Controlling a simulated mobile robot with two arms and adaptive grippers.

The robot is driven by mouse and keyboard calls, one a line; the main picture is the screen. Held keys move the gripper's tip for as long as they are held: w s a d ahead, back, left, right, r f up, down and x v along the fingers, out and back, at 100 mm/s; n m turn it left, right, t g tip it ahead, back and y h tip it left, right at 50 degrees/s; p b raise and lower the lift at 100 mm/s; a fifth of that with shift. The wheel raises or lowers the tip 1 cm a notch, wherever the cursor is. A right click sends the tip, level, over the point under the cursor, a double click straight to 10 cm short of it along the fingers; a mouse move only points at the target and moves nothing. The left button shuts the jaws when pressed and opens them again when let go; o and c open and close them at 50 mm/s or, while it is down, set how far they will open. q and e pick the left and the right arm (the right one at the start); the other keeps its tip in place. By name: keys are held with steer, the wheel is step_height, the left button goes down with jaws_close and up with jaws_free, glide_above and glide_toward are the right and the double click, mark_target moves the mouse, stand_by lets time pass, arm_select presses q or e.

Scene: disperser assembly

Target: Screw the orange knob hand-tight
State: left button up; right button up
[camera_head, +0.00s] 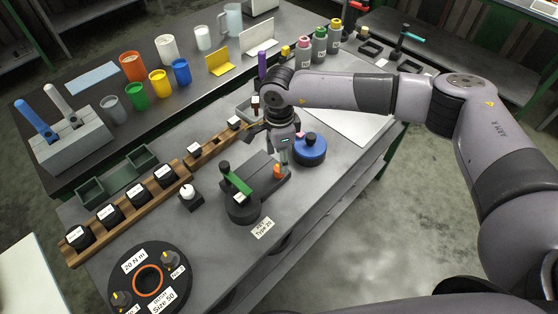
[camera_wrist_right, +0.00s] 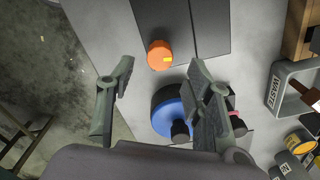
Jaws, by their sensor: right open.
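The orange knob (camera_head: 277,171) stands upright at the right end of a dark fixture plate (camera_head: 262,176) on the grey bench. In the right wrist view the knob (camera_wrist_right: 159,54) has a yellow mark on it and lies just beyond the fingertips, between their lines. My right gripper (camera_head: 284,152) is above and close to the knob in the head view. In the right wrist view my right gripper (camera_wrist_right: 160,75) has its fingers apart with nothing between the tips. My left gripper is not in view.
A blue round part (camera_head: 311,150) with a dark knob stands close to the right gripper. A green lever (camera_head: 236,181) and a dark round base (camera_head: 242,208) sit at the fixture's left. A wooden rack (camera_head: 130,208) of dark blocks lies further left. Bare bench lies in front.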

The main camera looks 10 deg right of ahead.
steer(key=shift+f+p, duration=0.35)
steer(key=shift+f, duration=1.95)
jaws_close()
